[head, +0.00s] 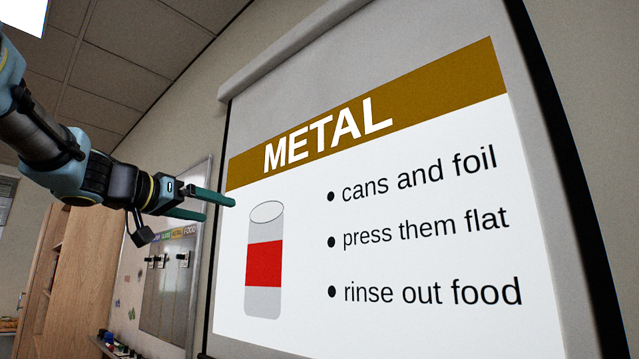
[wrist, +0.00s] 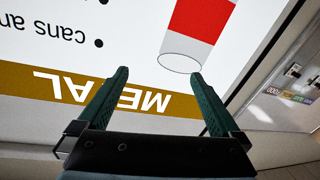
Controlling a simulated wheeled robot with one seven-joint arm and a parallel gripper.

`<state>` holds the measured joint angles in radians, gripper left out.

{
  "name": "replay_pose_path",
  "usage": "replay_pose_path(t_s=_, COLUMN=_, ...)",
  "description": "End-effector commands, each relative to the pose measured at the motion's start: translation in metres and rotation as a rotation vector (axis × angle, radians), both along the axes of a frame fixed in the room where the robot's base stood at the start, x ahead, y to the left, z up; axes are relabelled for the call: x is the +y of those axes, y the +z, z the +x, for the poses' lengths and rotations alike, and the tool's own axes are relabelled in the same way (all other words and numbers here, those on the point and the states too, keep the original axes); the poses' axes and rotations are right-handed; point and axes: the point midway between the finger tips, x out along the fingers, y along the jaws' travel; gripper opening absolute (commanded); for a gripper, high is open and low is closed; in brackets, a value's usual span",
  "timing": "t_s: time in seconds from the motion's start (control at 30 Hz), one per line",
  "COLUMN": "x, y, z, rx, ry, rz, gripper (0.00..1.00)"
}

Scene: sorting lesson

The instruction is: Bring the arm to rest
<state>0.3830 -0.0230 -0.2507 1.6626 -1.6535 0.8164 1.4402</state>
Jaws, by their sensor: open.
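My arm reaches in from the left of the head view, raised in the air. My gripper (head: 220,208) has two green fingers that stand apart with nothing between them. In the wrist view the gripper (wrist: 159,82) is also open and empty. Its fingers point toward a projection screen (head: 430,215) that reads METAL, with a drawn can in red and grey. In the wrist view the screen (wrist: 70,40) shows upside down behind the fingers. I cannot tell how far the fingertips are from the screen.
A whiteboard (head: 172,290) with switch-like fittings and a coloured label strip hangs left of the screen. A wooden cabinet (head: 75,270) stands further left. Small objects (head: 118,346) lie on a ledge below the whiteboard. The space around my gripper looks free of loose objects.

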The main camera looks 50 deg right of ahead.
Motion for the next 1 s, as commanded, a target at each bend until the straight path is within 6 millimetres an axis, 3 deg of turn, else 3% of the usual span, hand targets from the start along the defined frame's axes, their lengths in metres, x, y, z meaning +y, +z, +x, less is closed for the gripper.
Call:
replay_pose_path(t_s=0.1, x=-0.012, y=0.063, z=-0.039, rx=-0.129, ry=-0.08, rz=-0.191, gripper=1.0)
replay_pose_path(t_s=0.2, x=-0.012, y=0.101, z=-0.061, rx=-0.197, ry=-0.112, rz=-0.301, gripper=1.0)
replay_pose_path(t_s=0.3, x=-0.01, y=0.123, z=-0.073, rx=-0.233, ry=-0.129, rz=-0.363, gripper=1.0)
replay_pose_path(t_s=0.53, x=-0.02, y=0.141, z=-0.078, rx=-0.244, ry=-0.134, rz=-0.385, gripper=1.0)
replay_pose_path(t_s=1.0, x=-0.07, y=0.163, z=-0.08, rx=-0.241, ry=-0.132, rz=-0.382, gripper=1.0)
